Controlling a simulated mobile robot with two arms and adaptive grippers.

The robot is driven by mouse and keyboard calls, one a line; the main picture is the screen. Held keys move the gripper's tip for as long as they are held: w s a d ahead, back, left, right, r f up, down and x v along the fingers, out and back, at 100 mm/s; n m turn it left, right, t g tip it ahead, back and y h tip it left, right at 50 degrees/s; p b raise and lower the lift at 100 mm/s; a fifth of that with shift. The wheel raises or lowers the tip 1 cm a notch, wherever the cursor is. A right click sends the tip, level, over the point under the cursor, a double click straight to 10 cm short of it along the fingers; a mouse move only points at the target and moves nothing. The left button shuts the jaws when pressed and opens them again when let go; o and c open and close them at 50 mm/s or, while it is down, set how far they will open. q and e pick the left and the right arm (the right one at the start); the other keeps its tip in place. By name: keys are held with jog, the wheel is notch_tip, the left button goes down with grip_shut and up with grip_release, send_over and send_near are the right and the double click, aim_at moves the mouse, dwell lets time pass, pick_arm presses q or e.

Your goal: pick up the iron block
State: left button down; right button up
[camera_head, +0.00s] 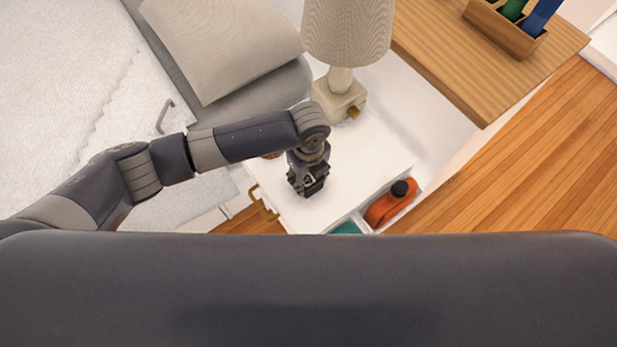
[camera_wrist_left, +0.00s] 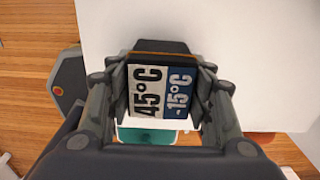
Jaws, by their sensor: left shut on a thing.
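My left gripper (camera_head: 308,189) points down over the white top of the nightstand (camera_head: 372,160), in front of the lamp. In the left wrist view its fingers (camera_wrist_left: 168,100) are closed on a dark block, the iron block (camera_wrist_left: 163,88). A label on the block reads 45°C on white and -15°C on blue. In the head view the gripper mostly hides the block. I cannot tell whether the block touches the surface below. My right gripper is not in view.
A lamp (camera_head: 340,90) stands behind the gripper. An orange bottle (camera_head: 386,207) with a black cap and a teal item (camera_head: 346,228) lie at the nightstand's front. The bed (camera_head: 60,90) is at left. A wooden surface (camera_head: 470,60) with an organizer (camera_head: 506,30) is at upper right.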

pick_arm(q)
jog(key=shift+r, duration=0.2)
jog(key=shift+w+r, duration=0.15)
jog(key=shift+r, duration=0.35)
notch_tip(320, 180, up, 2)
jog(key=shift+r, duration=0.1)
jog(key=s+a+r, duration=0.1)
jog(key=s+a, duration=0.7)
jog(key=s, duration=0.6)
jog(key=shift+a+r, duration=0.2)
jog(key=shift+r, duration=0.05)
jog(key=shift+w, duration=0.1)
